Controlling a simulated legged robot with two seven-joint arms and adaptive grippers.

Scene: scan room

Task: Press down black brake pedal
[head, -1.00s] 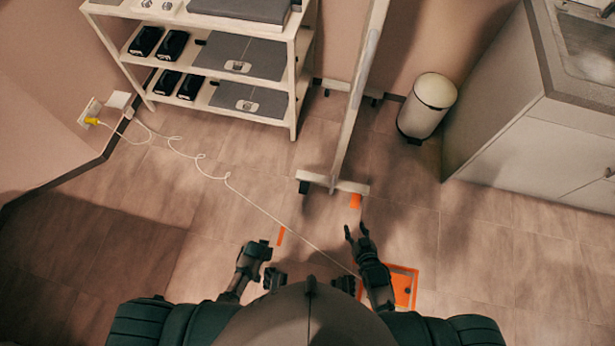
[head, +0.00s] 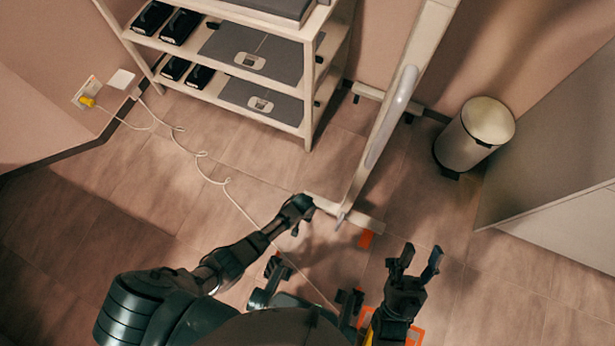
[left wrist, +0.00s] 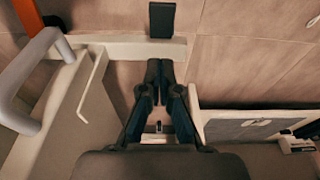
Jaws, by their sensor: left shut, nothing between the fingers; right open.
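The black brake pedal (left wrist: 162,20) shows in the left wrist view as a dark flat block at the edge of the pale base bar (left wrist: 125,50) of a wheeled stand (head: 400,110). My left gripper (left wrist: 155,70) is shut and empty. Its fingertips point toward the pedal, and in the picture they lie just below it, with a gap. In the head view my left gripper (head: 302,208) is at the left end of the base bar and hides the pedal. My right gripper (head: 418,258) is open and empty, right of the stand's base.
A shelf unit (head: 312,95) with grey and black items stands behind, left of the stand. A white cable (head: 212,180) runs over the floor from a wall socket (head: 88,95). A bin (head: 475,135) and a cabinet (head: 560,175) stand at right.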

